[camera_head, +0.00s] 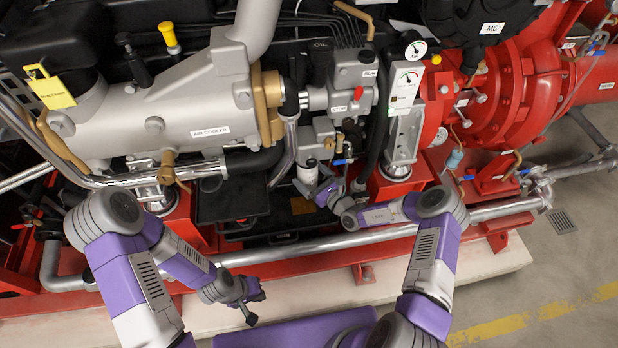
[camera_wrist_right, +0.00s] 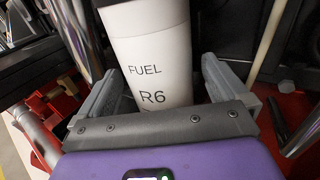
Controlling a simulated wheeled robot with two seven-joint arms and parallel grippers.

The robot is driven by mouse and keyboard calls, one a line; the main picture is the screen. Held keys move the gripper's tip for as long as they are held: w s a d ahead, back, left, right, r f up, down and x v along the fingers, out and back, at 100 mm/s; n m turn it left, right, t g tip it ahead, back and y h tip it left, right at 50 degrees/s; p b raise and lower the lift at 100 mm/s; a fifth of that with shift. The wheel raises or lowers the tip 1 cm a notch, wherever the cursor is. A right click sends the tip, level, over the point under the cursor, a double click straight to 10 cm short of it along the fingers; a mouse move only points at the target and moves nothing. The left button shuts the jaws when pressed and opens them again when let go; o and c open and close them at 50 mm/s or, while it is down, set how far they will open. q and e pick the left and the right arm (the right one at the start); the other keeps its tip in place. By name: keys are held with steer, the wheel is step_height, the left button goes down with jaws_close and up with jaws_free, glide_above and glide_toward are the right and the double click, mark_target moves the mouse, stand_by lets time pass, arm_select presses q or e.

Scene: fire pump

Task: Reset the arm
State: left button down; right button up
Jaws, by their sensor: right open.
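My right gripper (camera_head: 322,190) reaches into the engine at the middle of the head view, close to a white fuel filter (camera_head: 307,172). In the right wrist view the filter (camera_wrist_right: 150,60) is a white cylinder marked "FUEL R6". The open grey fingers of my right gripper (camera_wrist_right: 162,70) stand on either side of it. A gap shows on the right side; whether the left finger touches it I cannot tell. My left gripper (camera_head: 252,303) hangs low in front of the machine, away from the engine parts. Its fingers are small and dark, and their opening is unclear.
A silver pipe (camera_head: 300,248) runs along the front of the red base. The grey cooler (camera_head: 200,115) is on the left, and the red pump housing (camera_head: 515,85) on the right. A gauge panel (camera_head: 405,88) stands behind my right arm. Bare floor (camera_head: 570,260) lies at lower right.

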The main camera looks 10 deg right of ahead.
steer(key=shift+w+a, duration=0.2)
steer(key=c, duration=1.4)
steer(key=shift+m+t+h+p, duration=0.4)
steer(key=shift+m+h+p, duration=0.2)
steer(key=shift+h+p, duration=0.15)
steer(key=m+h+p, duration=0.1)
steer(key=h+p, duration=0.1)
steer(key=m+t+h+p, duration=0.1)
steer(key=m+h+p, duration=0.2)
steer(key=h+p, duration=0.1)
steer(key=h, duration=0.1)
steer(key=shift+s+a+m+t, duration=0.1)
steer(key=shift+a+m+t, duration=0.2)
steer(key=shift+t, duration=0.1)
steer(key=shift+a+m+h+p, duration=0.1)
steer(key=shift+m+h+p, duration=0.5)
steer(key=shift+h, duration=0.35)
steer(key=shift+m+h, duration=0.6)
steer(key=shift+h, duration=0.4)
steer(key=shift+m+g+h, duration=0.3)
steer(key=shift+m+h, duration=0.2)
steer(key=shift+h, duration=0.2)
